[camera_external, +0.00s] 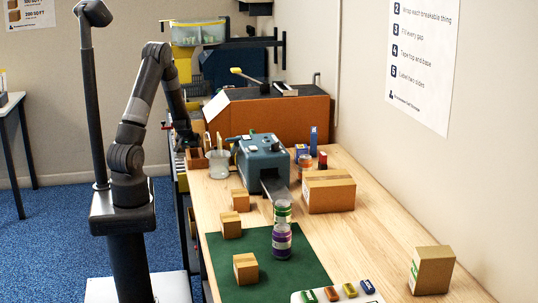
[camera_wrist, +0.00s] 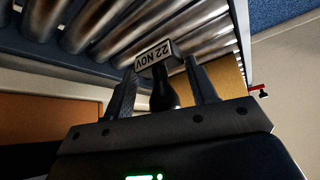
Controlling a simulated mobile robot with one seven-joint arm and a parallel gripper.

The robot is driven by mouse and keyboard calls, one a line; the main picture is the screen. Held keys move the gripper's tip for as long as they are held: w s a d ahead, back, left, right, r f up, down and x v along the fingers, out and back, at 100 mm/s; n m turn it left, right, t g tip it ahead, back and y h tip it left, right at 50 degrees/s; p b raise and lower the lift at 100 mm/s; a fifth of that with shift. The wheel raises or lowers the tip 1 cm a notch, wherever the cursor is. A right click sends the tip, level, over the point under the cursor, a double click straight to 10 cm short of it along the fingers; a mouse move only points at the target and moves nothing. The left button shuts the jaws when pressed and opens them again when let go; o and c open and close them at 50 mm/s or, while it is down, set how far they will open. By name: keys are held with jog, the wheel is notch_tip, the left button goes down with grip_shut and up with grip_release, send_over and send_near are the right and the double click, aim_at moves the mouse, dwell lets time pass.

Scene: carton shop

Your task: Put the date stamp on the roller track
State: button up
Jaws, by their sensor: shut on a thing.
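The date stamp (camera_wrist: 154,55) is in the wrist view, with a black handle and a pale face reading "22 NOV". My gripper (camera_wrist: 163,88) has its two dark fingers either side of the handle and is shut on it. The roller track (camera_wrist: 100,25), a row of shiny metal rollers in a grey frame, lies just beyond the stamp. I cannot tell whether the stamp touches the rollers. In the external view my gripper (camera_external: 188,140) is low at the bench's far left edge; the stamp is too small or hidden there, and the track is not clearly seen.
The wooden bench (camera_external: 350,235) holds a blue-grey machine (camera_external: 262,165), a carton (camera_external: 328,191), several small boxes, stacked jars (camera_external: 282,240) and a green mat (camera_external: 220,270). A clear tub (camera_external: 219,163) and a large orange box (camera_external: 270,120) stand near my gripper.

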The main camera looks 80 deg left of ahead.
jog(key=shift+f, duration=1.9)
jog(key=o, duration=1)
jog(key=shift+f, duration=0.1)
jog(key=shift+c, duration=0.2)
jog(key=shift+r, duration=0.25)
jog(key=v, duration=1.1)
jog(key=shift+d+r, duration=0.2)
jog(key=shift+r, duration=0.1)
jog(key=shift+s, duration=0.1)
